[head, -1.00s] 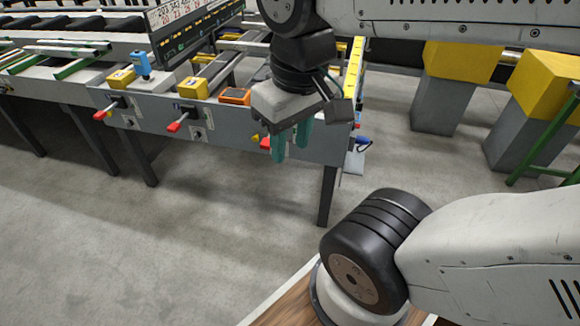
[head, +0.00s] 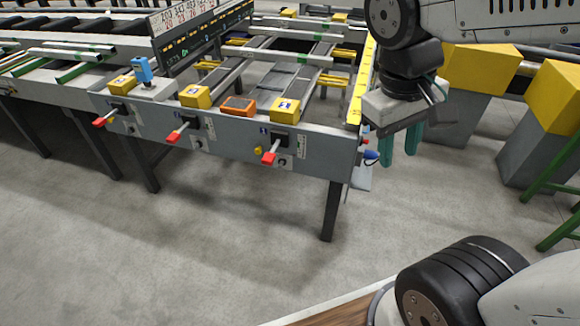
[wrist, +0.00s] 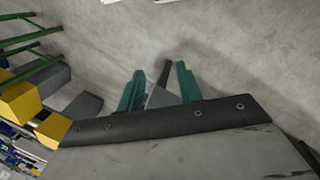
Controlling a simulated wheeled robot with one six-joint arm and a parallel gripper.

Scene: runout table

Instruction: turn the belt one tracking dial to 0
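The grey control panel (head: 225,141) runs along the front of the runout table. It carries red-handled levers (head: 269,157), with small round dark knobs (head: 282,162) below them. A small yellow knob (head: 258,150) sits left of the rightmost lever. The dial markings are too small to read, and I cannot tell which is the belt one tracking dial. My gripper (head: 399,150) hangs just right of the table's right end, fingers pointing down, apart and empty. A blue knob (head: 371,156) on that end is close to its left. The wrist view shows both green fingers (wrist: 158,90) spread.
Yellow boxes (head: 287,110) and an orange-framed display (head: 238,106) sit on the panel top. A black sign board (head: 205,38) stands behind. Yellow-topped grey pedestals (head: 470,95) and a green frame (head: 560,170) stand at right. The floor before the panel is clear.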

